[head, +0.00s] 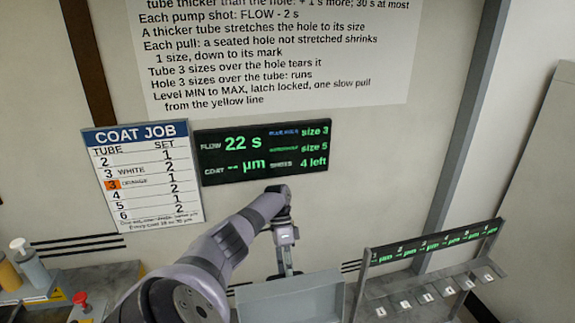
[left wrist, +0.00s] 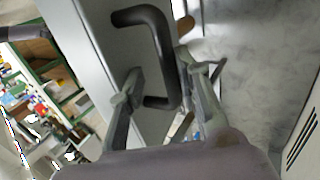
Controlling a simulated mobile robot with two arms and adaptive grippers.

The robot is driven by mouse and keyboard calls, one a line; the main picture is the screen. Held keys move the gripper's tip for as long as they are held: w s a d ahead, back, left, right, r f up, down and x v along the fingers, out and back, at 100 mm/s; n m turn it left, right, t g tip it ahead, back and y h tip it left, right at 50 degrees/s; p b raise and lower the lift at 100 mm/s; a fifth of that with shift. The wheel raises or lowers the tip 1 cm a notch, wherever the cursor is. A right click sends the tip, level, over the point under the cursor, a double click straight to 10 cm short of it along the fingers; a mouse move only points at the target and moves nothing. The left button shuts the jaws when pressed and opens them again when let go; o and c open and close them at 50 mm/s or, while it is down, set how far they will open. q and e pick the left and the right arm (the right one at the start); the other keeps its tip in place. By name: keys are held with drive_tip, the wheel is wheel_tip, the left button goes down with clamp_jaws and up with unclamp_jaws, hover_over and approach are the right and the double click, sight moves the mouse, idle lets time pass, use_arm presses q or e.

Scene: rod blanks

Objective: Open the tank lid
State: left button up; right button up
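My left gripper (left wrist: 160,68) is open in the left wrist view, its two fingers spread on either side of a black bar handle (left wrist: 160,40). I see gaps between the fingers and the handle's bar; whether either finger touches it is unclear. The handle is fixed to a grey panel (left wrist: 98,30) that looks like the tank lid. In the head view my left gripper (head: 287,270) points down at a grey box-like body (head: 300,298), which appears to be the tank; the handle is hidden there. My right gripper is not in view.
A rack (head: 430,285) with several labelled slots and a green display stands at the right. Pump bottles (head: 32,265) and a red button (head: 81,298) are at the left. A job board (head: 145,175) and a screen (head: 262,152) hang on the wall behind.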

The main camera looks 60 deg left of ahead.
use_arm(q)
drive_tip(key=shift+r, duration=0.1)
drive_tip(key=v, duration=0.7)
drive_tip(key=shift+a+r, duration=0.2)
drive_tip(key=shift+c, duration=0.4)
